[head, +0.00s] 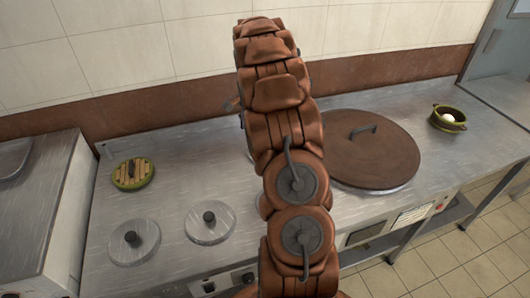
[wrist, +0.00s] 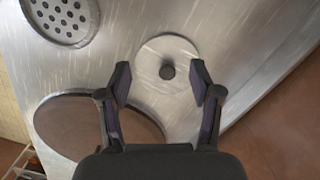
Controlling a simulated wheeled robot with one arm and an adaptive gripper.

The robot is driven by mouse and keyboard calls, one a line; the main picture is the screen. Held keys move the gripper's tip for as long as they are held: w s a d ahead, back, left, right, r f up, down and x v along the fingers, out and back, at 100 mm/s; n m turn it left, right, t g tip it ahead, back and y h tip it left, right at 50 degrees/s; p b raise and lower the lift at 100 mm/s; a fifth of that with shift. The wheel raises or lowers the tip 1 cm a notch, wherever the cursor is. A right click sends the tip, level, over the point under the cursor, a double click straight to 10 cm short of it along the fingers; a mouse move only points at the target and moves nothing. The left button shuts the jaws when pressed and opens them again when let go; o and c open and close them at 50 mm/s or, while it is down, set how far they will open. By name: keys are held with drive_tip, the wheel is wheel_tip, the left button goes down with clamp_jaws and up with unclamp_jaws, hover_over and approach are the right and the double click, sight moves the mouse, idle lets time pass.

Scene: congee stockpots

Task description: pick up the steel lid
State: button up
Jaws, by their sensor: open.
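In the wrist view, a round steel lid (wrist: 152,50) with a black knob lies flat on the steel counter (wrist: 225,25). My gripper (wrist: 161,82) is open and empty, its two fingers apart on either side of the knob in the picture. I cannot tell how high the fingertips are above the lid. In the head view, two steel lids with black knobs, one at front left (head: 134,254) and one nearer the middle (head: 210,233), lie on the counter. A pale edge of another disc shows beside my arm, which hides most of it. My gripper is hidden there.
A large brown lid (head: 365,165) with a bar handle lies right of my arm. The wrist view shows a perforated disc (wrist: 62,15). A tiled wall stands behind.

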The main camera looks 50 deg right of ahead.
drive_tip(key=d+f, duration=0.1)
drive_tip(key=d, duration=0.1)
drive_tip(key=d+f+m, duration=0.1)
drive_tip(key=d+f, duration=0.1)
drive_tip(key=d+f+m, duration=0.1)
drive_tip(key=d, duration=0.2)
drive_tip(key=shift+w+f+t, duration=0.3)
drive_tip(key=shift+d+f+m, duration=0.4)
drive_tip(key=shift+f, duration=0.1)
drive_tip(key=shift+a+f+p, duration=0.15)
drive_tip(key=shift+f+p, duration=1.1)
drive_tip(key=shift+f, duration=2.5)
clamp_jaws()
drive_tip(key=shift+r, duration=0.1)
